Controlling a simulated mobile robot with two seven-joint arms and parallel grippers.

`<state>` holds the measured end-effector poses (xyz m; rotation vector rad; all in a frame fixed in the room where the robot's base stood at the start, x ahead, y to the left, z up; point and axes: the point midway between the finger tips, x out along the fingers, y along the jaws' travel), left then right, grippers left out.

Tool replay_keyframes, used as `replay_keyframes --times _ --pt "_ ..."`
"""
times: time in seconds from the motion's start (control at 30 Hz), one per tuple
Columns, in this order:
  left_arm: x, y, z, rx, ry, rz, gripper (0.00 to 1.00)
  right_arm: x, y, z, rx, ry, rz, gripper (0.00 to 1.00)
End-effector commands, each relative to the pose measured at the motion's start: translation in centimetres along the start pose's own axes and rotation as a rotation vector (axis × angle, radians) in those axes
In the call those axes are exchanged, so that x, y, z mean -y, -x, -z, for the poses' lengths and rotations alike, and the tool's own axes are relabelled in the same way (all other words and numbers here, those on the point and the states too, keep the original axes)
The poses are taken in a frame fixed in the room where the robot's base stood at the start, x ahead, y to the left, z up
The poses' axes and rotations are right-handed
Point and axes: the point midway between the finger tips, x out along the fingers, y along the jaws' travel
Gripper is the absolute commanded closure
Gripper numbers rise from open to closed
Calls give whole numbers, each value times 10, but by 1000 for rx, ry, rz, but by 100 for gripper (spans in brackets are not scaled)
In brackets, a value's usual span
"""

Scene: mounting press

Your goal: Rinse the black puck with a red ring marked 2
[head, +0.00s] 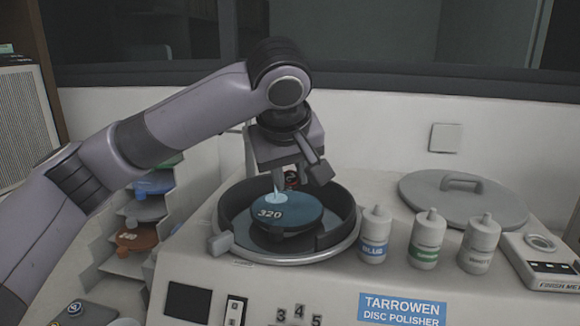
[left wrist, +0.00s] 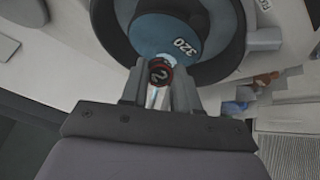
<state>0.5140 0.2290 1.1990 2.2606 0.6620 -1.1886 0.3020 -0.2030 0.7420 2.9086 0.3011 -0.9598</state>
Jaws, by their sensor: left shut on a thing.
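The black puck with a red ring marked 2 (left wrist: 160,72) is between the fingers of my left gripper (left wrist: 158,88), which is shut on it. In the head view the puck (head: 291,180) shows as a small dark and red patch behind the fingers of my left gripper (head: 292,178). The gripper points down into the polisher bowl (head: 347,232), over a blue disc marked 320 (head: 300,212). A pale bluish-white streak, like water, shows beside the fingers above the disc (head: 276,194). My right gripper is not in view.
Bottles labelled blue (head: 374,235), green (head: 426,240) and white (head: 479,245) stand right of the bowl. A grey round lid (head: 465,205) lies behind them. A stepped rack (head: 120,265) with coloured discs is at left. A finish meter (head: 545,262) sits at far right.

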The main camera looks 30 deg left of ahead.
Motion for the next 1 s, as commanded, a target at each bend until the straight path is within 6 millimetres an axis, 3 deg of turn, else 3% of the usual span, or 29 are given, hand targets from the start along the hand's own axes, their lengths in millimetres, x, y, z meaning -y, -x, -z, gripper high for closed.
replay_keyframes --times 0.27,1.0 --pt "0 5 0 75 7 25 97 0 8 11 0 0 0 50" --pt "7 29 -10 613 26 207 97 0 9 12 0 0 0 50"
